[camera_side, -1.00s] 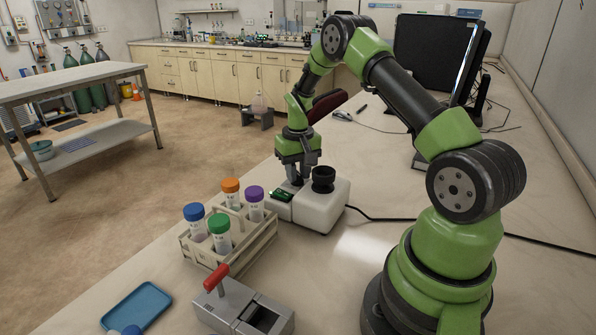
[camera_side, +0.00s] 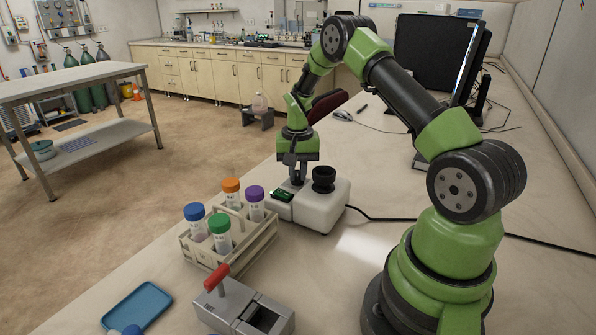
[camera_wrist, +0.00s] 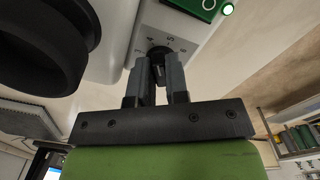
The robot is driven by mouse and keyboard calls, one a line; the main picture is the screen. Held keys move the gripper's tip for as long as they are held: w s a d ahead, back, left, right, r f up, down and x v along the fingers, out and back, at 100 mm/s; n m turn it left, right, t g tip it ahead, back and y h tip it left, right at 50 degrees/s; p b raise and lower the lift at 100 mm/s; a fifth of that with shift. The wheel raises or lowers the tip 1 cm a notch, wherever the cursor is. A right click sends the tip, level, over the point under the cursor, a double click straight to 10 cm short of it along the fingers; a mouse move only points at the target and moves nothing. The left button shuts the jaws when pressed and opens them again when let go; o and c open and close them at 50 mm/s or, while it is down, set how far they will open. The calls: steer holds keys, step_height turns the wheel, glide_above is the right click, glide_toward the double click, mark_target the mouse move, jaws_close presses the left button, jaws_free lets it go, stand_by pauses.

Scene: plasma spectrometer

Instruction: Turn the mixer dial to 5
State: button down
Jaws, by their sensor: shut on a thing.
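My gripper (camera_side: 298,181) points down at the mixer top, left of the cup. In the wrist view my gripper (camera_wrist: 160,75) is shut on the dial. The dial's pointer mark cannot be made out clearly.
A rack (camera_side: 250,245) of tubes with coloured caps stands front left of the mixer. A grey device with a red lever (camera_side: 217,277) and a blue tray (camera_side: 138,306) lie nearer. A monitor (camera_side: 437,55) stands behind. The cable runs right across the bench.

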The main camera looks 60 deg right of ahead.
mark_target(296, 174)
steer(key=m, duration=0.6)
steer(key=shift+w+a, duration=0.1)
steer(key=shift+w, duration=0.05)
stand_by(0.4)
steer(key=c, duration=1.4)
jaws_free()
step_height(296, 174, up, 9)
steer(key=shift+f, duration=0.1)
steer(key=shift+r, duration=0.6)
